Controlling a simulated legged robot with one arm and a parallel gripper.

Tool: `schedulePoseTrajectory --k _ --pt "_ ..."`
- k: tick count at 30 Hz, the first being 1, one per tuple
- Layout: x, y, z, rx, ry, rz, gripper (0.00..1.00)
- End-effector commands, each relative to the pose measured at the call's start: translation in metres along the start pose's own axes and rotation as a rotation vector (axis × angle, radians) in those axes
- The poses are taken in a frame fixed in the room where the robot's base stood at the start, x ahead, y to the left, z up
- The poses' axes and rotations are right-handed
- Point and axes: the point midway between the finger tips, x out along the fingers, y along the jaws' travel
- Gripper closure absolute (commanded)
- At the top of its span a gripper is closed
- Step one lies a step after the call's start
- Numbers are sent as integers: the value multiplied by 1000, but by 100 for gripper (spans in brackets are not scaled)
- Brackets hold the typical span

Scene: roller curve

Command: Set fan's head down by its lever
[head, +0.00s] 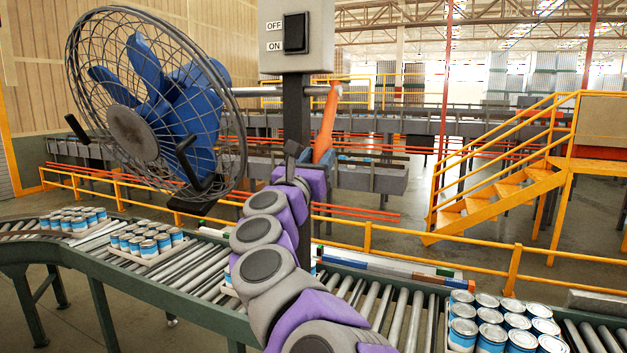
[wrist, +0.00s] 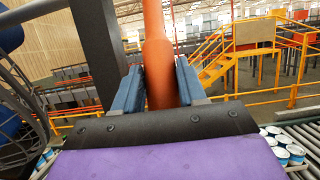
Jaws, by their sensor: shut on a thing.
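The blue fan head (head: 165,100) in its grey wire cage is at the upper left of the head view, facing left and toward me. It is mounted beside a dark post (head: 296,110). The orange lever (head: 326,122) stands close to upright just right of the post. In the wrist view the lever (wrist: 158,60) rises between the two blue-grey fingers. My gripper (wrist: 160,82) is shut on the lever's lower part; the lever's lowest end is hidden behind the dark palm. In the head view my arm partly hides the gripper (head: 309,163).
A grey switch box (head: 295,36) marked OFF and ON sits above the lever. A curved roller conveyor (head: 190,285) runs below, carrying trays of blue-and-white cans (head: 490,322). Yellow railings (head: 440,258) and orange stairs (head: 510,185) stand beyond, with open floor between.

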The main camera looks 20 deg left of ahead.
Motion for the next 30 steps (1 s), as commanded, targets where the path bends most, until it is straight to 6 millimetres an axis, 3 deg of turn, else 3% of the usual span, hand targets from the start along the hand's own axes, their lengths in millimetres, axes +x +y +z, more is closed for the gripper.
schedulePoseTrajectory --k 1,30 --pt "0 1 -16 -6 -11 1 100" --pt "29 0 -41 -5 -170 4 100"
